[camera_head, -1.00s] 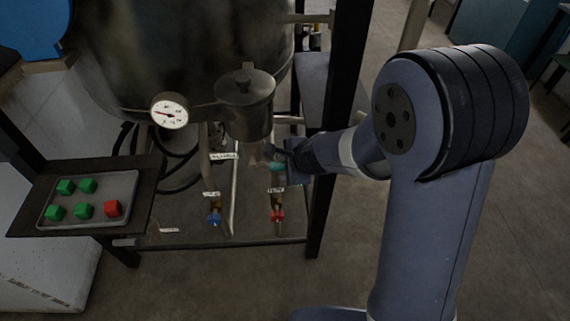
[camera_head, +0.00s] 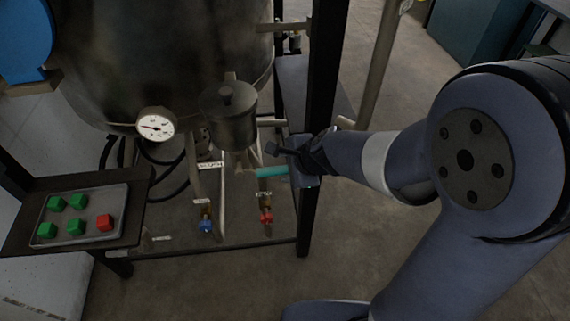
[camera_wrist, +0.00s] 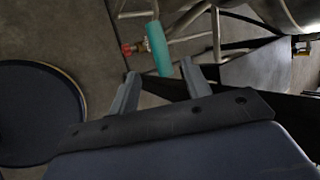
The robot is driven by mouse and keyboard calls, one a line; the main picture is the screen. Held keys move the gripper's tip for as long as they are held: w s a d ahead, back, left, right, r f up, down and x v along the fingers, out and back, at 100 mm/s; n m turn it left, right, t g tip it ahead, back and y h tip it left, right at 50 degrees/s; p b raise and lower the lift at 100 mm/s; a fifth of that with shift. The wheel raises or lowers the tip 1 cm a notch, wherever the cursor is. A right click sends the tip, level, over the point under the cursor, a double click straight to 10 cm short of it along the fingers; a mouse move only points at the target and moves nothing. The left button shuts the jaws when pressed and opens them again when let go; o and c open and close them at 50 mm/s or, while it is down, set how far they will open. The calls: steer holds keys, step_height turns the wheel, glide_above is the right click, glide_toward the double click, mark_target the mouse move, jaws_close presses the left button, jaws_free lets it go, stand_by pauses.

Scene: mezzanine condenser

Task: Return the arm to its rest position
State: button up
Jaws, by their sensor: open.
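My arm reaches in from the right in the head view, and my gripper (camera_head: 274,150) is beside the frame's dark post, close to a teal cylindrical handle (camera_head: 271,172). In the wrist view my gripper (camera_wrist: 158,75) has its two fingers apart with nothing between them. The teal handle (camera_wrist: 158,48) lies just beyond the fingertips there, apart from them. In the head view the gripper fingers are small and partly dark.
A large metal vessel (camera_head: 160,60) with a gauge (camera_head: 156,124) and a small lidded pot (camera_head: 229,115) stands at the left. Blue (camera_head: 205,224) and red (camera_head: 266,216) valves sit below. A tray (camera_head: 115,205) holds green and red blocks. Floor is open at lower middle.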

mark_target(272, 170)
steer(key=b+x, duration=0.4)
steer(key=x, duration=0.7)
steer(key=shift+f, duration=0.1)
steer(key=shift+s+r, duration=0.1)
steer(key=shift+r, duration=0.15)
steer(key=p+v, duration=0.4)
steer(key=v, duration=0.6)
steer(key=b+x, duration=0.4)
steer(key=x, duration=0.6)
steer(key=shift+f+b, duration=0.3)
steer(key=shift+f, duration=0.2)
steer(key=f+y+b, duration=0.1)
steer(key=b, duration=0.2)
steer(key=shift+m, duration=0.3)
steer(key=shift+y+b, duration=0.4)
steer(key=shift+b, duration=0.4)
